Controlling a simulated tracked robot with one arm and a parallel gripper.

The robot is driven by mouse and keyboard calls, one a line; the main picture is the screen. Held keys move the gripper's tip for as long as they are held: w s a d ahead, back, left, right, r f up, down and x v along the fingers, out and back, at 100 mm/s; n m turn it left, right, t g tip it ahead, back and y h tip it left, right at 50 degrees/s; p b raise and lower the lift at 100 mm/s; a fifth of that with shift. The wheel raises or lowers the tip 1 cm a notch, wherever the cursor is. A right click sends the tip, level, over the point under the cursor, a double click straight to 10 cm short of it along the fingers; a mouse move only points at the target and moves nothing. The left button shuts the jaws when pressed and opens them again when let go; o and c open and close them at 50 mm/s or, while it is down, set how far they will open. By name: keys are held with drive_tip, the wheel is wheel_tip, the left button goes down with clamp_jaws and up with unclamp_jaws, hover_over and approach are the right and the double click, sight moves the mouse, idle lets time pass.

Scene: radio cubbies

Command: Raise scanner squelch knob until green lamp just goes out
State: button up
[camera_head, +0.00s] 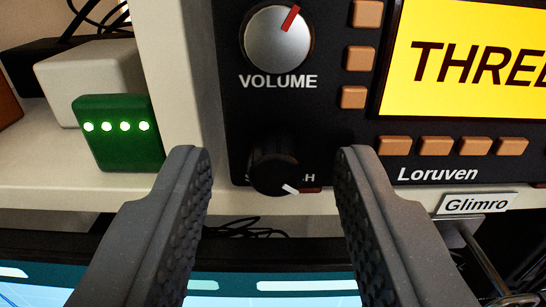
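The squelch knob (272,163) is a black round knob low on the left of the dark scanner panel (345,125). Its white pointer mark points to the lower right. The knob covers the middle of its label; only the first letter and the last letters show. My gripper (271,158) is open, with one ridged finger on each side of the knob and clear gaps between. I cannot tell how far the fingertips are from the panel. I cannot make out a lit green lamp on the scanner; a small dark reddish part (312,190) shows just right of the knob.
The silver volume knob (278,40) with a red pointer sits above. Orange buttons (435,146) flank a yellow display (470,55). A green box (125,155) with several lit lights stands on the shelf (40,165) at left. A Glimro tag (475,204) is at right. Cables hang below.

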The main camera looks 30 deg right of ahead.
clamp_jaws()
drive_tip(key=shift+n, duration=0.3)
drive_tip(key=n, duration=0.3)
drive_tip(key=shift+r+p, duration=0.15)
drive_tip(key=shift+p, duration=0.2)
drive_tip(key=shift+n, duration=2.3)
unclamp_jaws()
drive_tip(key=shift+w, duration=0.1)
